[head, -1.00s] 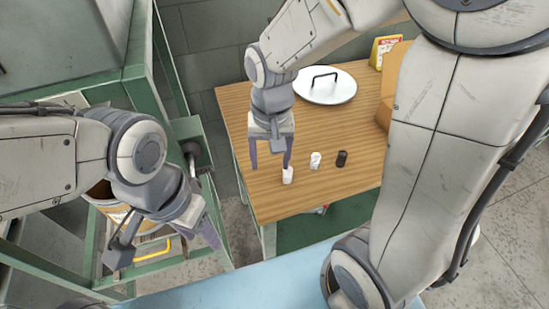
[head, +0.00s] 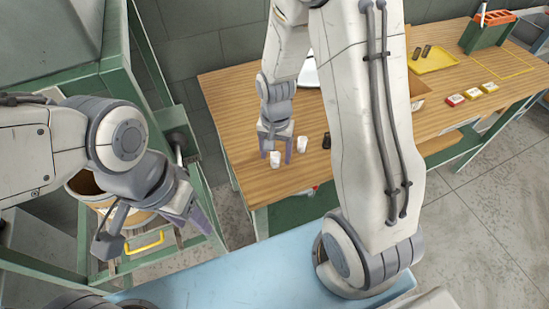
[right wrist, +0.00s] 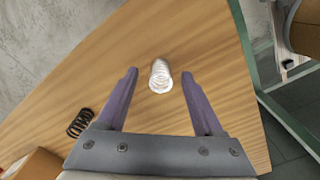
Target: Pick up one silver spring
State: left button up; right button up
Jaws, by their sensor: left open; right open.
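A silver spring (head: 275,159) stands upright near the table's front left corner. It also shows in the right wrist view (right wrist: 160,76), centred between and just beyond the fingertips. A second silver spring (head: 302,143) stands behind it to the right, with a black spring (head: 326,141) beside that. The black spring also shows in the right wrist view (right wrist: 79,123), at left. My right gripper (head: 277,152) is open and empty, pointing down at the nearest silver spring; contact cannot be told. My left gripper (head: 190,222) is open, left of the table over the green frame.
A yellow tray (head: 433,60) with dark springs, small boxes (head: 472,91) and a green-and-orange holder (head: 487,32) are at the right. The front left table top is mostly clear.

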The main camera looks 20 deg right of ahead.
jog(key=shift+f, duration=0.4)
grip_shut()
jog(key=shift+r, duration=0.15)
